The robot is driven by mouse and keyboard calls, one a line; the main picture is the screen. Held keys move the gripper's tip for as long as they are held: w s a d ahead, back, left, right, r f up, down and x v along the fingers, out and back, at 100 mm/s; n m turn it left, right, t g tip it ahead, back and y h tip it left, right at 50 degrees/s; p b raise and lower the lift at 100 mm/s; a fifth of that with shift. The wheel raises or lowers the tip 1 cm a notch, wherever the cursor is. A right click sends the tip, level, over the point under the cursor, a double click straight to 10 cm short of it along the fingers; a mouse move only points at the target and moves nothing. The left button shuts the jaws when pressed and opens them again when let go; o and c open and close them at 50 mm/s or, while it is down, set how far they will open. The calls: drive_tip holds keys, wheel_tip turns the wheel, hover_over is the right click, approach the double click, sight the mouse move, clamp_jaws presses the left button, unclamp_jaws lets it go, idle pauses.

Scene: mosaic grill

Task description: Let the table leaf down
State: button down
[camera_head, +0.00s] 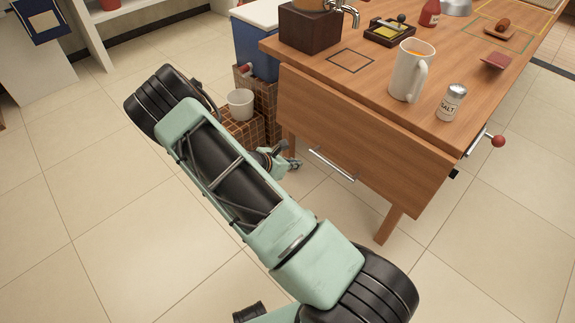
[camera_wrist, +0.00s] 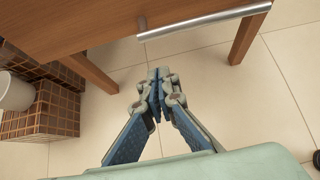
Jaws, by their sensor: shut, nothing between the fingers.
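The table leaf (camera_head: 360,133) is a wooden panel along the near side of the wooden table (camera_head: 445,65). It slopes down from the tabletop edge; its exact angle is hard to tell. A metal bar handle (camera_head: 332,164) shows at its lower edge. The wrist view shows the leaf's wood (camera_wrist: 75,22) and the bar (camera_wrist: 205,22) at the top. A red-knobbed lever (camera_head: 497,141) sticks out at the table's right end. My gripper (camera_head: 293,164) is shut and empty, left of the bar and apart from it. In the wrist view its fingertips (camera_wrist: 158,78) are below the bar.
A white mug (camera_head: 408,72) and a salt shaker (camera_head: 451,103) stand on the tabletop near the leaf. A table leg (camera_head: 388,226) stands below. A white cup (camera_head: 240,103) sits on a tiled block (camera_head: 245,130) beside my arm. The floor in front is clear.

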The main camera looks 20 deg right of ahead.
drive_tip(key=shift+w+d+f+b, duration=0.15)
drive_tip(key=shift+w+d, duration=0.25)
drive_tip(key=shift+d, duration=0.45)
drive_tip(key=shift+w+d+f+b, duration=0.1)
drive_tip(key=shift+w+d+f, duration=0.2)
drive_tip(key=shift+d, duration=0.6)
drive_tip(key=shift+w+d+f+b, duration=0.15)
drive_tip(key=shift+w+d, duration=0.3)
drive_tip(key=shift+d, duration=0.4)
drive_tip(key=shift+r, duration=0.15)
